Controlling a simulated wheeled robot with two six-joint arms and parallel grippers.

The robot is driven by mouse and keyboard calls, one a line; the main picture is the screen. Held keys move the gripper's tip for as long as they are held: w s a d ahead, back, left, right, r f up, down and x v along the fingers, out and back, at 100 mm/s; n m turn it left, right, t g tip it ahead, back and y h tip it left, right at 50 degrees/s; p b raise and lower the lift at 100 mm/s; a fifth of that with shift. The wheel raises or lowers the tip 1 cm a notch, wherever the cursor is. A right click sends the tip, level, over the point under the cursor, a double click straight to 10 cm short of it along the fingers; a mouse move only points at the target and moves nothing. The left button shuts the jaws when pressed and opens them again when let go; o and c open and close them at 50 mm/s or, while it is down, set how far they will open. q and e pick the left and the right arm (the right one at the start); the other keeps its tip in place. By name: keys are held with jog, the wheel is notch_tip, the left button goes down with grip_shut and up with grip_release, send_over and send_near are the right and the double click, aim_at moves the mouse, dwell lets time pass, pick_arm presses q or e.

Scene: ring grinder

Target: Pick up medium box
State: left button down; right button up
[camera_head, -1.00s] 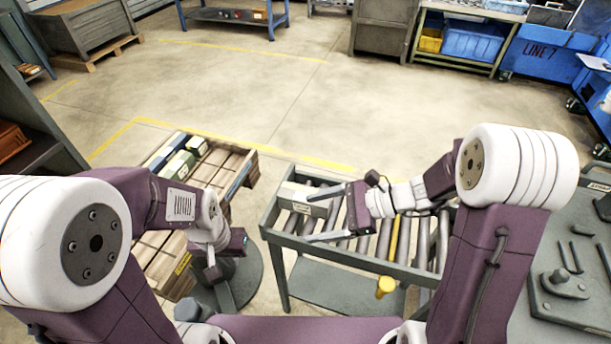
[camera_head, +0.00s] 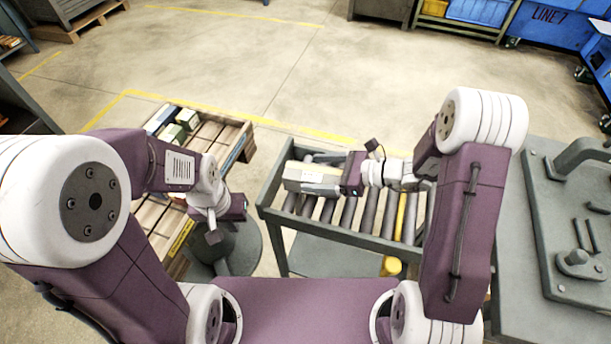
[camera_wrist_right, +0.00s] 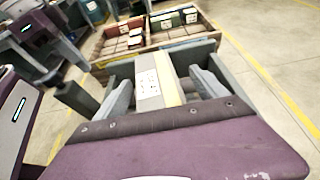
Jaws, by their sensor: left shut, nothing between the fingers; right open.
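A light beige box (camera_head: 300,178) with printed labels lies at the left end of the roller conveyor (camera_head: 270,192). My right gripper (camera_head: 318,174) reaches in from the right with its fingers along the near and far sides of the box. In the right wrist view the box (camera_wrist_right: 154,78) stands between the two spread fingers of the right gripper (camera_wrist_right: 162,80), with a visible gap on the right. Whether the left finger touches the box is unclear. My left gripper (camera_head: 214,238) is shut and empty, pointing down left of the conveyor, away from the box.
A wooden pallet (camera_head: 240,146) with green, white and dark boxes (camera_head: 173,133) stands left of the conveyor; it also shows in the wrist view. A grey bench (camera_head: 520,270) with metal fixtures is at the right.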

aim_at(307, 169)
jog(key=x, duration=0.4)
jog(key=shift+d, duration=0.1)
jog(key=c, duration=0.4)
grip_shut()
jog(key=shift+r, duration=0.55)
jog(key=r, duration=0.1)
jog(key=r+p, duration=0.1)
jog(key=r, duration=0.1)
jog(key=shift+d+r, duration=0.2)
jog(key=shift+r, duration=0.1)
jog(key=s+a+r+p+v, duration=0.1)
jog(key=v, duration=1.1)
jog(key=shift+s+d+r, duration=0.2)
jog(key=shift+s+r, duration=0.25)
